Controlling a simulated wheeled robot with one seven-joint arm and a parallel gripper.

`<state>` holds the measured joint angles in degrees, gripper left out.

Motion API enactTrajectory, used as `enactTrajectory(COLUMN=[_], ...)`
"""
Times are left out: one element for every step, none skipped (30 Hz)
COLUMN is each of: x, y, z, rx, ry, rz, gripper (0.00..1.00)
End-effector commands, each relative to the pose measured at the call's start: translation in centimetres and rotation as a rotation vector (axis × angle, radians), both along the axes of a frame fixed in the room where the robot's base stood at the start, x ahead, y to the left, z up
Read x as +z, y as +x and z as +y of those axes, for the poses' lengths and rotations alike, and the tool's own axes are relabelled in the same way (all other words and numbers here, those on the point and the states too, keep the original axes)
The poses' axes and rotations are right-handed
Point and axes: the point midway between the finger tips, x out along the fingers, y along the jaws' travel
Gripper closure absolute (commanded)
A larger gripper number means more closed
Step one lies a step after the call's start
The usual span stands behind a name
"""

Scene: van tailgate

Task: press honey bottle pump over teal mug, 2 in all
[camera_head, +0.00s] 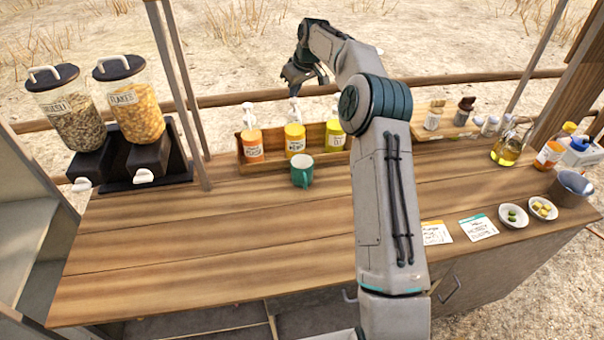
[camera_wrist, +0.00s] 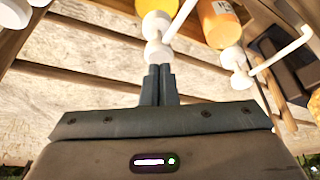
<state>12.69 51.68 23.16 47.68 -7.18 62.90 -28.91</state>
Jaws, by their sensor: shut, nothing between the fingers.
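Three pump bottles stand in a wooden rack. The middle one, amber-yellow with a white pump, stands directly behind the teal mug (camera_head: 302,171); I take it as the honey bottle (camera_head: 295,139), though its label is too small to read. The mug is upright on the counter, below that bottle's front. My gripper (camera_head: 293,91) is above the middle bottle, pointing down. In the wrist view its fingers (camera_wrist: 160,72) are shut and empty, with the tips close to the honey bottle's white pump head (camera_wrist: 157,52). I cannot tell whether they touch. The mug is not in the wrist view.
An orange pump bottle (camera_head: 251,146) and a lime one (camera_head: 334,136) flank the middle bottle closely. Two cereal dispensers (camera_head: 133,98) stand left. Cards (camera_head: 478,227), small bowls (camera_head: 513,216) and an oil bottle (camera_head: 505,148) are right. The counter's left front (camera_head: 200,250) is clear.

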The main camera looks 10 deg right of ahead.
Motion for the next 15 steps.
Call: enactTrajectory(x=[-0.3, -0.4, -0.6, -0.7, -0.8, -0.9, -1.0, -1.2, -1.3, -1.4, -1.5, -1.7, -1.8, -1.9, -2.1], y=[0.0, 0.0, 0.0, 0.0, 0.0, 0.0, 0.0, 0.0, 0.0, 0.0, 0.0, 0.0, 0.0, 0.0, 0.0], z=[0.0, 0.0, 0.0, 0.0, 0.0, 0.0, 0.0, 0.0, 0.0, 0.0, 0.0, 0.0, 0.0, 0.0, 0.0], rx=[0.0, 0.0, 0.0, 0.0, 0.0, 0.0, 0.0, 0.0, 0.0, 0.0, 0.0, 0.0, 0.0, 0.0, -0.001], ry=[0.0, 0.0, 0.0, -0.001, -0.001, -0.001, -0.001, -0.001, 0.0, 0.0, 0.0, 0.0, 0.0, -0.001, 0.0], rz=[0.0, 0.0, 0.0, 0.001, 0.001, 0.001, 0.001, 0.001, 0.001, 0.002, 0.002, 0.002, 0.002, 0.003, 0.003], gripper=[1.0, 1.0, 1.0, 1.0, 1.0, 1.0, 1.0, 1.0, 1.0, 1.0, 1.0, 1.0, 1.0, 1.0, 1.0])
